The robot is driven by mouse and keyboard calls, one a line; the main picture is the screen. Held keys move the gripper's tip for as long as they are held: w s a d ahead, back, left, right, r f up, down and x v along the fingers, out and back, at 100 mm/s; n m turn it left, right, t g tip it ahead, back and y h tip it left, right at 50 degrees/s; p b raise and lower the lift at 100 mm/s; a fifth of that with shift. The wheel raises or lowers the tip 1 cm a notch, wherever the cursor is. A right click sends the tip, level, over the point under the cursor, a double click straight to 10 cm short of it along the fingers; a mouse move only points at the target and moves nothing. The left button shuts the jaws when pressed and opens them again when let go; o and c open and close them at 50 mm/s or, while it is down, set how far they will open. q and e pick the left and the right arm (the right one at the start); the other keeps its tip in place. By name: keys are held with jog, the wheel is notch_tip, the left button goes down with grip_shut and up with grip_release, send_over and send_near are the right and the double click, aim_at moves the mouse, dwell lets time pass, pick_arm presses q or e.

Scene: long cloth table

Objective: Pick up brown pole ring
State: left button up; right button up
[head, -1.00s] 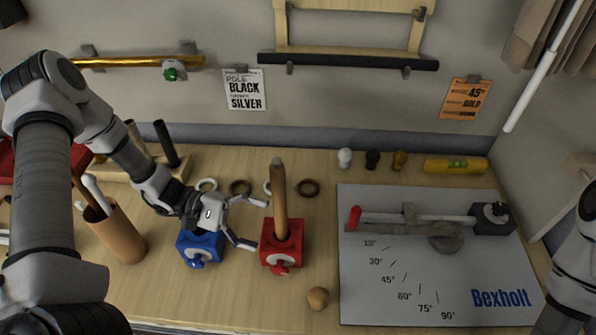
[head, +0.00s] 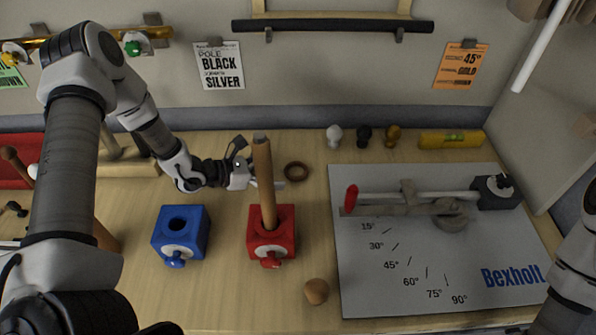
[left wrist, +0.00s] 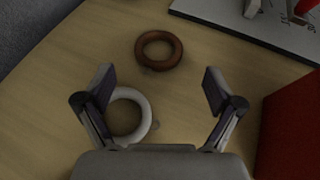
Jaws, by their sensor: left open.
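The brown ring (head: 296,180) lies flat on the table at the back, just right of the brown pole (head: 263,185). In the left wrist view the brown ring (left wrist: 176,51) lies beyond my open fingertips, near the midline. My left gripper (head: 257,167) is open and empty, left of the brown ring and partly hidden behind the pole; its fingers also show in the left wrist view (left wrist: 160,80). A white ring (left wrist: 149,117) lies nearer, partly between the fingers and partly covered by the left one. My right gripper is out of view.
The pole stands upright in a red block (head: 285,225), close to my left gripper. A blue block (head: 190,225) stands left of it. A wooden ball (head: 317,291) is in front. The angle board (head: 400,285) lies right. Small knobs (head: 364,137) stand at the back.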

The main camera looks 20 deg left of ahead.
aim_at(304, 171)
pick_arm(q)
jog(key=p+x, duration=0.1)
jog(key=x, duration=0.3)
jog(key=shift+w+f, duration=0.2)
jog(key=shift+w, duration=0.05)
jog(key=shift+s, duration=0.15)
jog(key=c, duration=1)
jog(key=shift+r, duration=0.1)
